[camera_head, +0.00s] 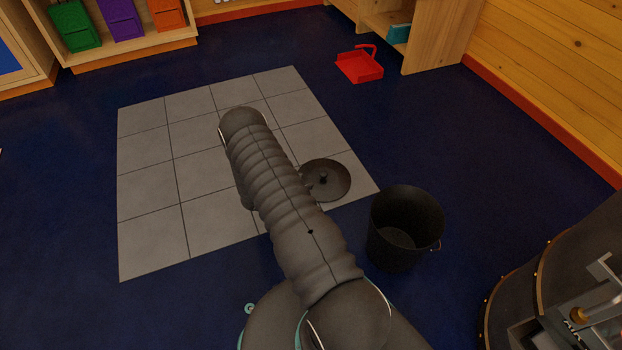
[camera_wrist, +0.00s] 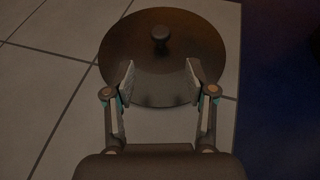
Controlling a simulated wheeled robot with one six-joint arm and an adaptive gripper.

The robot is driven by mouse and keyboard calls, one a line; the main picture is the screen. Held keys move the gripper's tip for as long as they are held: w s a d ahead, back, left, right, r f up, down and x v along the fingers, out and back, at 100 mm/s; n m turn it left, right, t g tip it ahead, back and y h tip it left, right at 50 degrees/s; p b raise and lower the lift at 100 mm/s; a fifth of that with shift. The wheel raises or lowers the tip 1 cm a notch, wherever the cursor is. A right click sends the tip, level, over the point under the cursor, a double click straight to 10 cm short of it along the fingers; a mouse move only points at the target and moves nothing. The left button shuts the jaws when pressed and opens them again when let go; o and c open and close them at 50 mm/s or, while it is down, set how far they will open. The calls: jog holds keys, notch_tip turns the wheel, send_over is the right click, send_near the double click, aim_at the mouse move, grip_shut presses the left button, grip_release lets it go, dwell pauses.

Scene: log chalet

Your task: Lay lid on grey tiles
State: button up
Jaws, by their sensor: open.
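The round dark lid (camera_head: 334,186) with a small knob lies on the grey tiles (camera_head: 151,184), near their right edge. My arm covers a little of its left side in the head view. In the wrist view the lid (camera_wrist: 163,88) lies flat on the tiles (camera_wrist: 60,70), its knob (camera_wrist: 160,34) upward. My gripper (camera_wrist: 160,78) is open and empty, its fingers apart over the near part of the lid, with the knob beyond the fingertips. Whether the fingers touch the lid I cannot tell. In the head view my arm hides the gripper.
A black bucket (camera_head: 390,248), open at the top, stands on the blue floor just right of the tiles. A red dustpan (camera_head: 360,66) lies near the wooden shelf (camera_head: 436,45) at the back. A dark barrel-like stove (camera_head: 540,290) stands at the lower right.

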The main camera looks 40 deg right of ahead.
jog(key=shift+a+r, duration=0.35)
jog(key=shift+a, duration=0.25)
jog(key=s+a+r+m+g+y, duration=0.15)
jog(key=r+m, duration=0.25)
jog(key=r, duration=0.8)
jog(key=s+a+r+m+y, duration=0.1)
jog(key=s+a+r+m, duration=0.15)
jog(key=r, duration=0.85)
jog(key=s+a+r+m+g+y, duration=0.1)
jog(key=s+a+r+m+y, duration=0.2)
jog(key=r, duration=0.9)
jog(key=s+a+r+m+t+y, duration=0.3)
jog(key=s+a+r, duration=0.5)
jog(key=s, duration=0.3)
jog(key=s+a+r+m+t+y, duration=0.4)
jog(key=s+a+r+m+y, duration=0.1)
jog(key=s+a+r, duration=0.4)
jog(key=shift+s+a+m, duration=0.65)
jog(key=shift+s+a, duration=0.3)
jog(key=shift+a, duration=0.05)
jog(key=shift+r, duration=0.1)
